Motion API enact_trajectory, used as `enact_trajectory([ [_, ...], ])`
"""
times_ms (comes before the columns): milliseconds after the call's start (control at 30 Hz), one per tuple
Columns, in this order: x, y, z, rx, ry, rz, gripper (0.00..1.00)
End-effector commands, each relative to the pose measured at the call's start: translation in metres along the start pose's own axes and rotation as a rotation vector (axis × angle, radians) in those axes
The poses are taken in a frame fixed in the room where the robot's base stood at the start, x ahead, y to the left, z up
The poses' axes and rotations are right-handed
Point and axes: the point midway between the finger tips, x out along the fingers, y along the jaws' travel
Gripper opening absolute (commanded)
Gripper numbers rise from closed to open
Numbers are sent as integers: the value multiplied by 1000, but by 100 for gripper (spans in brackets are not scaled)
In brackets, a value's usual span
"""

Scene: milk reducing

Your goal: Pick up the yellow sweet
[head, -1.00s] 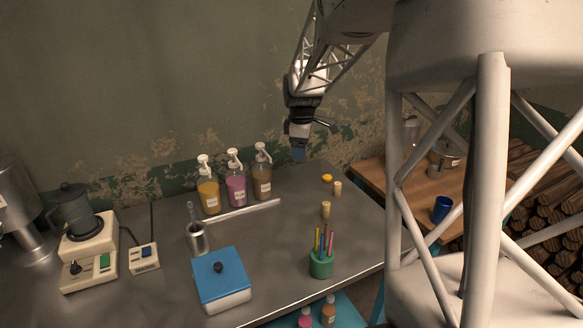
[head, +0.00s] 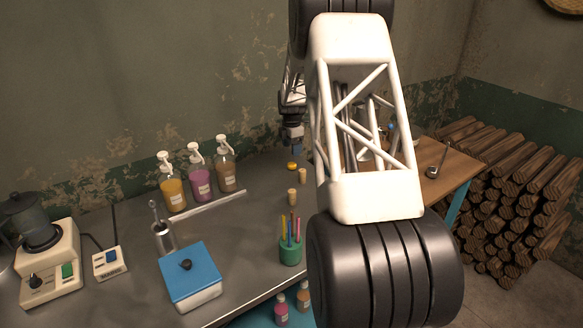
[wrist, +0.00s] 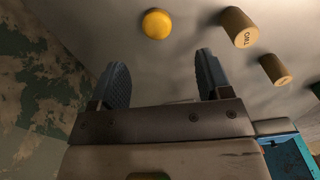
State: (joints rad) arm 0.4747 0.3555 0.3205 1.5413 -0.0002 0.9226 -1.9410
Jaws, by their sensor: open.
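The yellow sweet (head: 292,166) is a small round yellow piece on the grey table near its back right edge. In the wrist view the yellow sweet (wrist: 157,24) lies beyond the fingertips, roughly in line with the gap between them. My gripper (head: 294,150) hangs above the table close behind the sweet in the head view. In the wrist view my gripper (wrist: 162,72) is open, with two blue-grey fingers apart and nothing between them. The gripper and the sweet are not touching.
Two corks, one (wrist: 239,27) marked with text and another (wrist: 274,69), stand right of the sweet in the wrist view. A green pen cup (head: 290,250), pump bottles (head: 200,184) and a blue-lidded box (head: 190,278) share the table. A wooden table (head: 455,168) stands at right.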

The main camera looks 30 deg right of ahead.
Motion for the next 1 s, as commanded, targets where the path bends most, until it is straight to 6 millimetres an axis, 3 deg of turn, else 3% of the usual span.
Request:
enact_trajectory([
  [467,6,2,4,-14,1,-2,72],
  [800,29,3,4,-14,1,-2,72],
  [1000,31,3,4,-14,1,-2,72],
])
